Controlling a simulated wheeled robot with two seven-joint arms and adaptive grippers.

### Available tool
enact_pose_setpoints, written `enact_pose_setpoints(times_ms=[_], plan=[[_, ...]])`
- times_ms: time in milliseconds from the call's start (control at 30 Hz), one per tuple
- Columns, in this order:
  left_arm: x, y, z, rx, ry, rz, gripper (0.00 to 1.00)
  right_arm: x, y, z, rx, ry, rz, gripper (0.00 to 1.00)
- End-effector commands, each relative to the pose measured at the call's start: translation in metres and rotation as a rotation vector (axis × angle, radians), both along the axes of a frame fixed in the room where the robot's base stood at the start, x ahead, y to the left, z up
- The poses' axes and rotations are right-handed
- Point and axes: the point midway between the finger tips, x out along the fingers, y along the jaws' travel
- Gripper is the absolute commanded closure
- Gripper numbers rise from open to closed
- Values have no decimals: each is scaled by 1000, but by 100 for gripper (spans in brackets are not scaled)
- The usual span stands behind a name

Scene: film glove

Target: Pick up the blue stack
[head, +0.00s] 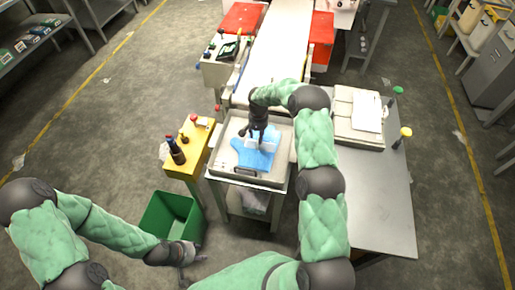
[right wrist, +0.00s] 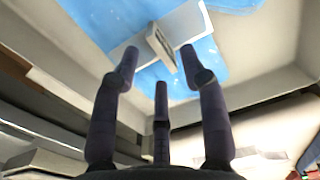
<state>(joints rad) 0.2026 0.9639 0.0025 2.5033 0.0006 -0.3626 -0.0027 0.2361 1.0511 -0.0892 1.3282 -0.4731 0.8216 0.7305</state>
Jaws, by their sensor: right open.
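The blue stack (head: 251,159) lies in a pale shallow tray (head: 280,178) on a small stand, with whitish pieces on it. My right gripper (head: 255,136) is over the stack's upper part, fingers pointing down. In the right wrist view its fingers (right wrist: 160,75) are spread, with nothing held. The blue surface (right wrist: 110,30) is beyond them, with a white block (right wrist: 162,45) in front of the fingertips. The right hand hides part of the stack. My left gripper (head: 186,253) hangs low by the green bin, and its finger opening is too small to judge.
A green bin (head: 158,215) stands on the floor at lower left. A yellow stand (head: 187,160) with bottles is left of the tray. A grey metal table (head: 385,210) with a pale box (head: 357,115) is at right. A conveyor (head: 280,50) runs behind.

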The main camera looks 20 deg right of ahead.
Motion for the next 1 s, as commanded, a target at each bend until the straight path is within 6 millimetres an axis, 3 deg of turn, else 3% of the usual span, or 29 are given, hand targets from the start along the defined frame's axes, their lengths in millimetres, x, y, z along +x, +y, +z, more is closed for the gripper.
enact_pose_setpoints(times_ms=[300, 567, 700, 733, 1000], plan=[[0, 0, -13, 0, 0, 0, 60, -3, -2, -45, 2, 4, 0, 56], [0, 0, -13, 0, 0, 0, 60, -3, -2, -46, 1, 2, 0, 56], [0, 0, -13, 0, 0, 0, 60, -3, -2, -46, 1, 2, 1, 96], [0, 0, -13, 0, 0, 0, 60, -3, -2, -46, 1, 2, 1, 100], [0, 0, -13, 0, 0, 0, 60, -3, -2, -46, 1, 2, 1, 100]])
